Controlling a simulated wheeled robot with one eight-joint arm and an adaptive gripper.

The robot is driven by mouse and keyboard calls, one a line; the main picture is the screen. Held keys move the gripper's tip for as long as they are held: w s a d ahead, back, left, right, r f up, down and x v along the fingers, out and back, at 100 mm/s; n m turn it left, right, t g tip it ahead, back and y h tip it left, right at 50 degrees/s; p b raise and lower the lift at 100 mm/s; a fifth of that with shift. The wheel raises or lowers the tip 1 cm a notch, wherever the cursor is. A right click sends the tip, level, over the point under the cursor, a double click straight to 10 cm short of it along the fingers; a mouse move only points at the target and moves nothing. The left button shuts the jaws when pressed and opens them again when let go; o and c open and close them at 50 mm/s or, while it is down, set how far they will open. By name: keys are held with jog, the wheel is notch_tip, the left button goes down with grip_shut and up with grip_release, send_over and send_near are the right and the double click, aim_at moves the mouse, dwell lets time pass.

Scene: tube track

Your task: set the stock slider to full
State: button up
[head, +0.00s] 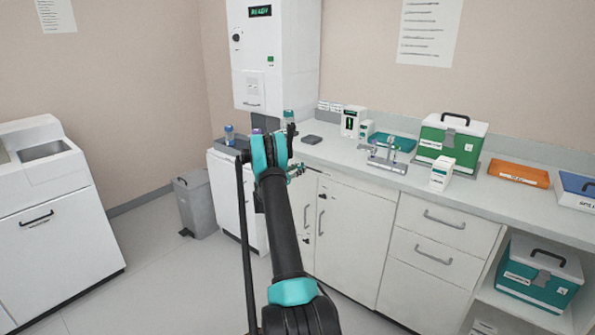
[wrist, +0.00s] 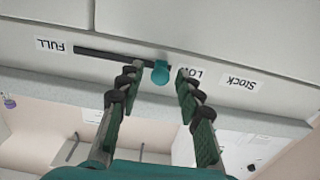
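In the wrist view, which shows the labels upside down, the stock slider's teal knob (wrist: 160,73) sits at the right end of a dark slot (wrist: 108,55), beside the LOW label (wrist: 196,75). The FULL label (wrist: 53,46) is at the slot's left end, and a Stock label (wrist: 238,82) is farther right. My gripper (wrist: 156,78) is open, with one finger on each side of the knob and visible gaps.
A white wall unit (head: 275,50) reading READY hangs above the counter (head: 345,155). Vials (head: 229,134) stand in a rack behind my arm. A green-and-white case (head: 450,138) stands farther right. A grey bin (head: 195,205) is on the floor to the left.

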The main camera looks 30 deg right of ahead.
grip_shut()
jog(key=s+d, duration=0.1)
jog(key=s, duration=0.2)
jog(key=s+d, duration=0.1)
jog(key=s, duration=0.2)
jog(key=s+d, duration=0.2)
jog(key=s, duration=0.1)
jog(key=shift+s, duration=0.3)
jog(key=shift+o, duration=1)
grip_release()
jog(key=shift+s, duration=0.1)
